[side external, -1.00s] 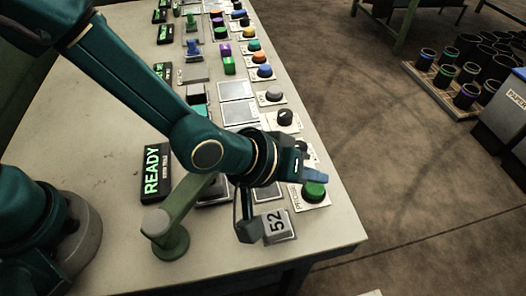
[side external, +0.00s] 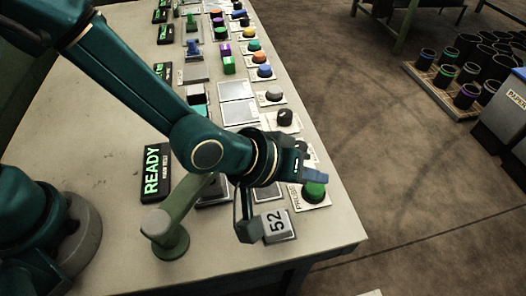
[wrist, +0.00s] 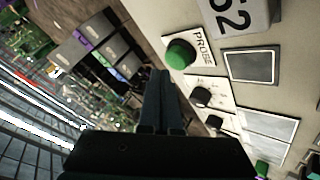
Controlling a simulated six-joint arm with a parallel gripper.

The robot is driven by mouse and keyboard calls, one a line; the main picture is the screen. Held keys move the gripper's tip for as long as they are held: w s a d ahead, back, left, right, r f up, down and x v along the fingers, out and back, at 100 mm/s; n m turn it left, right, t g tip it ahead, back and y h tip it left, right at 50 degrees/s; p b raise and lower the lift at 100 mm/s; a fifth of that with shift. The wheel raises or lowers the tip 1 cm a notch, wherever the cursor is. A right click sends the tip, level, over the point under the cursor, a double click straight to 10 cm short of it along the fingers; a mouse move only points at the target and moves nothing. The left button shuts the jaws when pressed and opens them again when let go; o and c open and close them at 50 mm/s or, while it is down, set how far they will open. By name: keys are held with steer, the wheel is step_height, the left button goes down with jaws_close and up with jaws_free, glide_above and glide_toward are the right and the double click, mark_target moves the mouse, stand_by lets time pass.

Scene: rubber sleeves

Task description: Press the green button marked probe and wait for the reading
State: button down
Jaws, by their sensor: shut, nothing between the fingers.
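The green button (side external: 315,191) sits on a white plate at the near right corner of the table. In the wrist view the green button (wrist: 180,54) is round, and its plate reads PROBE (wrist: 202,45). My gripper (side external: 318,177) is shut and empty, its fingertips just above and beyond the button in the side view. In the wrist view the tips of my gripper (wrist: 162,75) lie a little below and left of the button. I cannot tell whether they touch it. A dark display (side external: 155,172) shows READY in green; its smaller line is not legible.
A green post (side external: 170,238) rises beneath my forearm. Dark knobs (side external: 285,118) and coloured buttons run along the table edge. Open floor (side external: 420,200) lies to the right.

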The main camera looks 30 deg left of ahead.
mark_target(310, 190)
steer(key=shift+f, duration=0.15)
steer(key=shift+f, duration=0.25)
steer(key=shift+f, duration=0.4)
stand_by(0.9)
steer(key=shift+r, duration=0.85)
steer(key=shift+r, duration=2.45)
